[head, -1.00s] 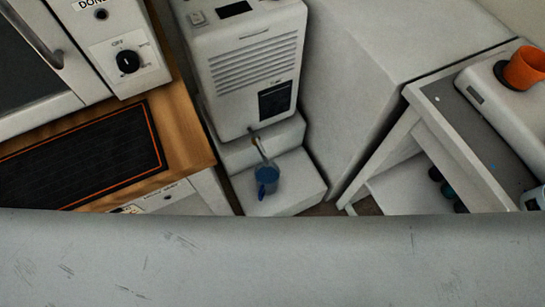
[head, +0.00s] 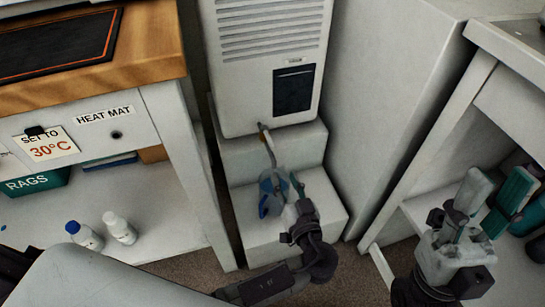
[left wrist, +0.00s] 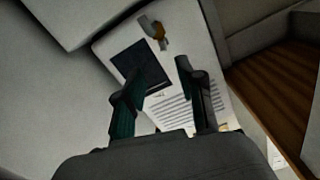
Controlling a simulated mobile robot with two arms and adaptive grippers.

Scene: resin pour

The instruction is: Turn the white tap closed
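The tap (head: 267,148) is a small pale piece on the lower front of a white machine (head: 230,95), above a blue jug (head: 270,196). In the left wrist view the tap (left wrist: 152,28) shows as a grey piece with an orange-brown part, beyond my fingertips. My left gripper (head: 292,196) is in front of and below the tap, overlapping the jug's right side in the picture; whether it touches the jug is unclear. In the left wrist view the left gripper (left wrist: 160,75) has its teal-padded fingers apart with nothing between them. My right gripper (head: 493,190) is open at the right.
The jug stands on a white step (head: 320,200). A bench with a heat mat label (head: 103,115) is at the left, with two small bottles (head: 119,228) on its lower shelf. A white cabinet side (head: 385,100) and a shelf unit (head: 430,145) bound the right.

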